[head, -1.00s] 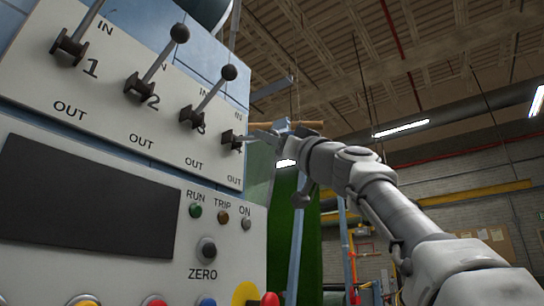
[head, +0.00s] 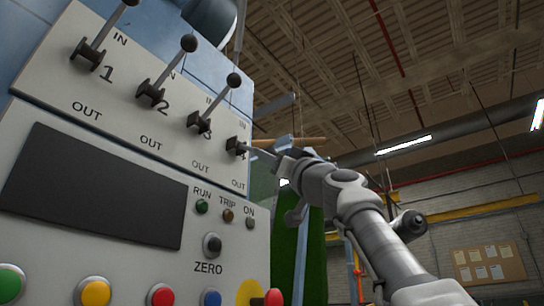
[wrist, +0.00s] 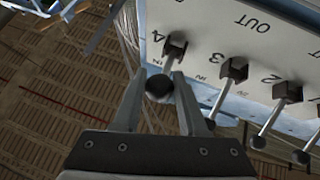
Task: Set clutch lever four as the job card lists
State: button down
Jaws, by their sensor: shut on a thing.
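Clutch lever four (head: 258,151) is at the right end of the lever panel. Its shaft sticks out from the panel and slopes slightly down in the head view. My gripper (head: 279,156) is at the end of this lever. In the wrist view my gripper (wrist: 158,86) has its fingers on both sides of the dark ball knob (wrist: 158,88) of lever four and is shut on it. IN and OUT are printed above and below each lever. I cannot make out a job card.
Lever three (head: 218,102), lever two (head: 177,66) and lever one (head: 112,25) stand to the left, all tilted up towards IN. Below is a console with a dark screen (head: 95,185), lamps and buttons. A board with papers (head: 490,263) hangs on the far wall.

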jog(key=shift+w+a+f, duration=0.15)
jog(key=shift+w+f, duration=0.05)
jog(key=shift+f, duration=0.05)
jog(key=c, duration=0.8)
grip_release()
jog(key=shift+a, duration=0.1)
jog(key=shift+o, duration=1.3)
jog(key=shift+w+a, duration=0.15)
jog(key=shift+o, duration=0.4)
jog(key=shift+r, duration=0.1)
jog(key=shift+s+d, duration=0.2)
jog(key=b+v, duration=0.7)
jog(key=v, duration=1)
jog(key=shift+s+b, duration=0.2)
jog(key=shift+b, duration=0.15)
